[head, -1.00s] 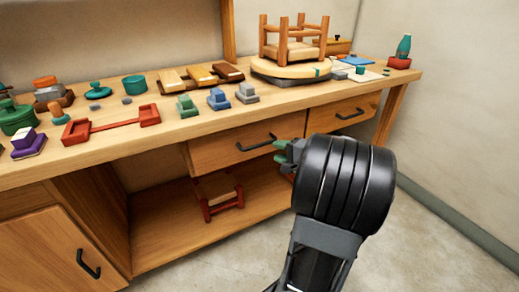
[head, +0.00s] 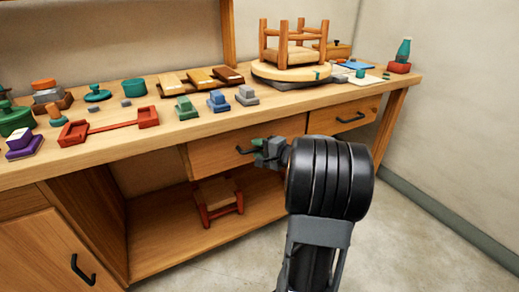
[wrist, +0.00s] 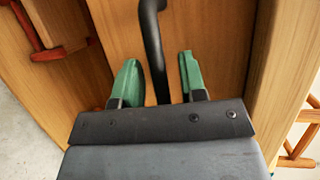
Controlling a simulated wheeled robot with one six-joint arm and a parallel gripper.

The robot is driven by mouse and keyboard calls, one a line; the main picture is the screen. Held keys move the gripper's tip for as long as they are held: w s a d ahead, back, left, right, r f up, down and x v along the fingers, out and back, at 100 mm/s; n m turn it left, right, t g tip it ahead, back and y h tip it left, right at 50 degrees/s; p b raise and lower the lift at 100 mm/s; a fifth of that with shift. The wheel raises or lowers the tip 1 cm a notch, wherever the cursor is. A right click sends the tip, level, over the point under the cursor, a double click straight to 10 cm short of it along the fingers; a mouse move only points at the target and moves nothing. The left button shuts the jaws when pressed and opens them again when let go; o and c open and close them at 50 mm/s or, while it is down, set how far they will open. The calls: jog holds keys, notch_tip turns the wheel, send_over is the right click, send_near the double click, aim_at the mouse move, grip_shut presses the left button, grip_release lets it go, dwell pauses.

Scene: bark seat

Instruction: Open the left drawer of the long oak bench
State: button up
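The long oak bench (head: 150,142) fills the head view, with two drawers side by side under its top at the right. The left drawer (head: 215,153) has a dark bar handle (head: 243,150), partly hidden by my gripper (head: 262,152). I cannot tell whether this drawer is fully shut. In the wrist view, the handle (wrist: 153,40) runs between the two green fingers of my gripper (wrist: 158,62). Gaps show on both sides of the handle, so the fingers are open around it and not closed on it. The right drawer (head: 325,123) looks shut.
A small red-legged stool (head: 218,195) stands on the lower shelf. A cupboard door (head: 45,250) with a dark handle is at the lower left. Blocks, trays and an upturned stool (head: 295,45) stand on the top. Floor is clear at right.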

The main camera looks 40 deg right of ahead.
grip_shut()
dwell(0.3)
